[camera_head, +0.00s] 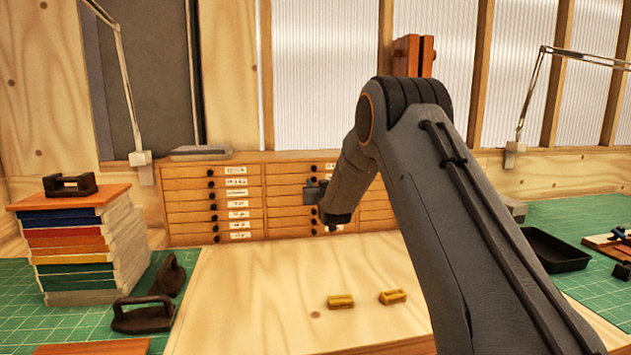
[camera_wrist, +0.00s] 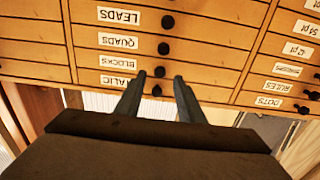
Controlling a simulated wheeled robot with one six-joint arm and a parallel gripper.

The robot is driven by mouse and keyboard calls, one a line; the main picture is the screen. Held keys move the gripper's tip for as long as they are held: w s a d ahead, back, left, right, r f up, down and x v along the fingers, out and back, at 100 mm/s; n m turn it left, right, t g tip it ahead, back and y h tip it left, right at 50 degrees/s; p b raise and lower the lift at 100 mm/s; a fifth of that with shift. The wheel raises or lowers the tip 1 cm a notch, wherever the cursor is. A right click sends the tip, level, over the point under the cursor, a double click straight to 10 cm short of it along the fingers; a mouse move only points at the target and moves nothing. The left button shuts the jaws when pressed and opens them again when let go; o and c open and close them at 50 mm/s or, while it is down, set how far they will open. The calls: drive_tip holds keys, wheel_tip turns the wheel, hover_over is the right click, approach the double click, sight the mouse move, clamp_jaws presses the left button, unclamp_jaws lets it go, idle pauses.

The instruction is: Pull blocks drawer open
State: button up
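The wooden drawer cabinet (camera_head: 215,200) stands at the back of the bench, and its drawers look shut. In the wrist view, which shows the labels upside down, the blocks drawer (camera_wrist: 205,73) has a white label and a round black knob (camera_wrist: 159,71). My gripper (camera_wrist: 159,75) is open. Its two fingertips lie left and right of this knob in the picture. I cannot tell whether they touch it or how deep they reach. In the head view my gripper (camera_head: 315,192) is at the cabinet's front, and my arm hides part of the middle drawers.
The quads drawer (camera_wrist: 215,52) and the italic drawer's knob (camera_wrist: 157,90) are close by. Two small yellow blocks (camera_head: 341,301) lie on the wooden board (camera_head: 250,300), otherwise clear. A book stack (camera_head: 80,250) stands left and a black tray (camera_head: 553,250) right.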

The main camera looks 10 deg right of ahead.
sight(314, 180)
drive_tip(key=shift+w+p, duration=0.45)
drive_tip(key=shift+w, duration=1.25)
clamp_jaws()
